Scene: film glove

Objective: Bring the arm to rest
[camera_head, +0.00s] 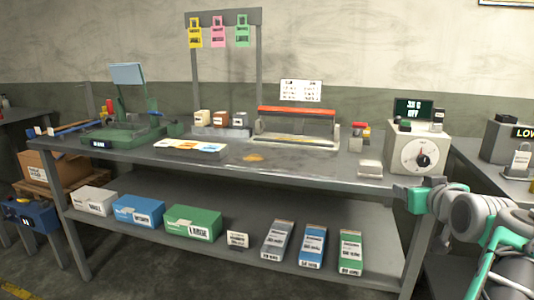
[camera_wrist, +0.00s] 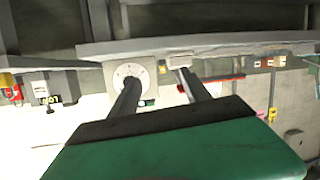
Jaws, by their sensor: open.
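My arm is at the right edge of the head view, grey with teal parts. My gripper (camera_head: 408,192) is beside the front right corner of the workbench (camera_head: 215,167), close to its top edge. In the wrist view my gripper (camera_wrist: 158,80) shows two dark fingers standing apart with nothing between them. That view is upside down, with the white dial box (camera_wrist: 130,74) behind the fingers. The dial box also shows in the head view (camera_head: 419,147), on the right end of the bench. I cannot tell whether the gripper touches the bench.
A sealer with a red bar (camera_head: 297,111) stands mid-bench, a green fixture (camera_head: 122,134) at the left. A small pale block (camera_head: 370,168) lies near the front edge by my gripper. Boxes (camera_head: 193,222) line the lower shelf. Another table (camera_head: 495,178) stands at the right.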

